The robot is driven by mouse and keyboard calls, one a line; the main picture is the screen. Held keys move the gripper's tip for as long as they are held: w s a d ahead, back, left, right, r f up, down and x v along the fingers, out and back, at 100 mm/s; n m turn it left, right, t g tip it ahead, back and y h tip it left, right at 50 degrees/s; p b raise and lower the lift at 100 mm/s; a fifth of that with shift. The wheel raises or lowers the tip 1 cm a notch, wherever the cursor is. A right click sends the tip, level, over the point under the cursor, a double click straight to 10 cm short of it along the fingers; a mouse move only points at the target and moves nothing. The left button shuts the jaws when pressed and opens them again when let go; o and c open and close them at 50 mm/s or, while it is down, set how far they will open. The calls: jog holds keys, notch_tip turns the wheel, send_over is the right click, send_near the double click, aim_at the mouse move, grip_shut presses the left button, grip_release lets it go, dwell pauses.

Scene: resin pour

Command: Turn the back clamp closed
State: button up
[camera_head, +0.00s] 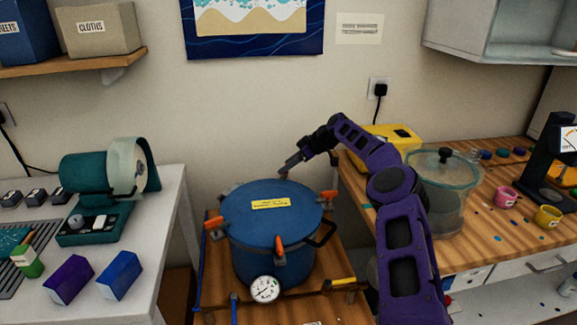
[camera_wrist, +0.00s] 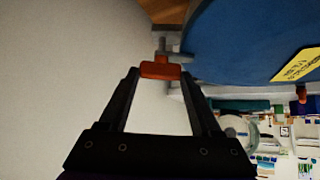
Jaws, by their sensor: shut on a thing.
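The blue pressure pot (camera_head: 265,222) stands on a low wooden stand with its lid on. In the wrist view the back clamp's orange handle (camera_wrist: 160,69) sits between my two fingertips, beside the pot's blue lid (camera_wrist: 235,40). My gripper (camera_head: 286,168) is at the far side of the pot and is shut on this handle. In the head view the back clamp is mostly hidden at my fingertips. Other orange-handled clamps show at the left (camera_head: 213,223), right (camera_head: 328,195) and front (camera_head: 279,243) of the rim.
A pressure gauge (camera_head: 264,289) is on the pot's front, and a black handle (camera_head: 323,233) juts out at its right. The right workbench (camera_head: 480,235) bears a clear vessel (camera_head: 440,195) and a yellow box (camera_head: 388,138). The left table (camera_head: 150,195) bears a green machine (camera_head: 90,180). The wall is close behind.

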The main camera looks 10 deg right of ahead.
jog(key=shift+f, duration=0.2)
dwell(0.5)
jog(key=o, duration=1.4)
jog(key=shift+r, duration=0.1)
jog(key=v, duration=0.7)
jog(key=shift+s+d+r, duration=0.1)
jog(key=shift+d+r, duration=0.1)
